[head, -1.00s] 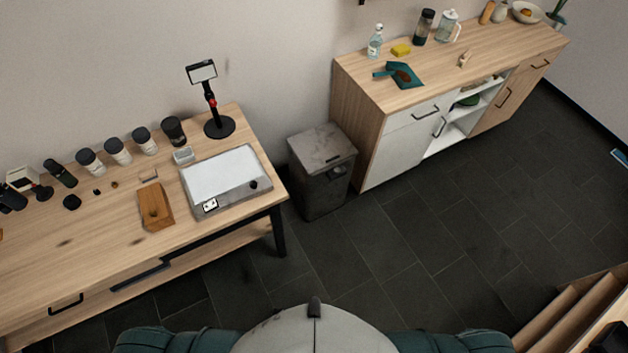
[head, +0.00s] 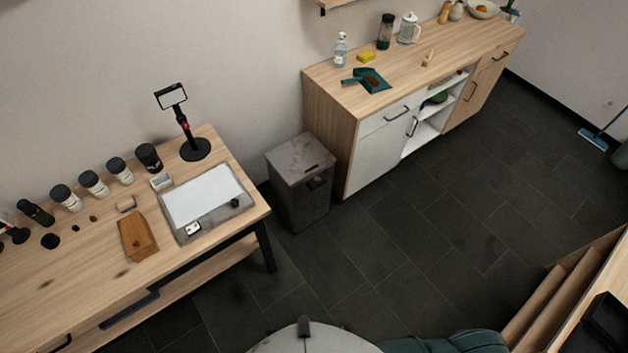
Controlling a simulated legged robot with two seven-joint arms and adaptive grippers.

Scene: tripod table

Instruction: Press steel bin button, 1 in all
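The steel bin (head: 299,182) stands on the dark floor between the wooden table and the wooden cabinet, with its grey lid (head: 300,158) closed. A dark patch shows on the upper front of the bin near the lid; I cannot tell for sure whether it is the button. Neither of my grippers is in the head view. Only parts of my own body show at the bottom edge, well short of the bin.
The wooden table (head: 90,275) at left holds a scale (head: 205,200), a stand (head: 185,125) and several jars. The cabinet (head: 380,140) stands right of the bin. Open tiled floor (head: 400,250) lies before the bin. Wooden shelving (head: 570,290) is at lower right.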

